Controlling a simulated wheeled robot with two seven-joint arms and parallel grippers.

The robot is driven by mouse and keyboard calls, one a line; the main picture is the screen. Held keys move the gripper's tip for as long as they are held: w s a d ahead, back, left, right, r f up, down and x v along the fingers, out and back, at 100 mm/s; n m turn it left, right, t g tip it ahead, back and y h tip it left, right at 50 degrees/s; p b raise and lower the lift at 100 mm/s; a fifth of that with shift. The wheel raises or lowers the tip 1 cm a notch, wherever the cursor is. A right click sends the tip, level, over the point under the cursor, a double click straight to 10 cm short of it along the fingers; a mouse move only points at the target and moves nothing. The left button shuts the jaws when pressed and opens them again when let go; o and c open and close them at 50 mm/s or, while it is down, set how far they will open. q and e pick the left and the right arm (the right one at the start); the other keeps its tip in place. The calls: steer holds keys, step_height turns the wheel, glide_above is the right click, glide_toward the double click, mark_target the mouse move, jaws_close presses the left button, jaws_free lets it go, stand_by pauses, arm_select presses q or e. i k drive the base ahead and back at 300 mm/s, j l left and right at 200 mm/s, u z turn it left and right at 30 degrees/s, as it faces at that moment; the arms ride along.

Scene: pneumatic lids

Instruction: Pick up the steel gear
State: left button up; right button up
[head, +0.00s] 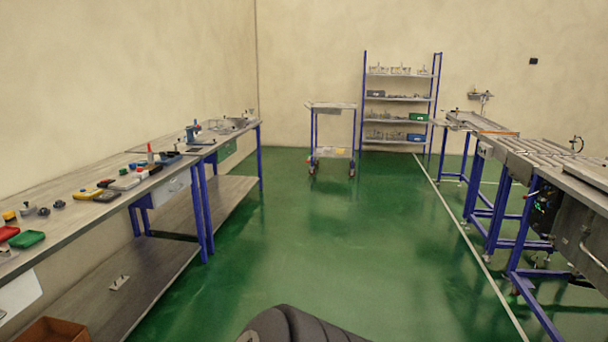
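Small grey metal parts lie on the left workbench (75,222). One dark grey round part (58,204) looks gear-like, and a lighter grey part (28,209) sits to its left. They are too small to tell for certain which is the steel gear. Neither of my grippers is in view, so their state does not show.
A green tray (27,239), a red tray and yellow items share the bench. An orange-brown bin (55,330) stands low at left. A trolley (331,107) and shelf rack (400,98) stand at the back, a conveyor (535,150) at right. The green floor (320,240) between is clear.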

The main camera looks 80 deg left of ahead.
mark_target(59, 203)
steer(key=u, duration=4.2)
steer(key=i+l+u, duration=0.1)
steer(key=i+l, duration=1.2)
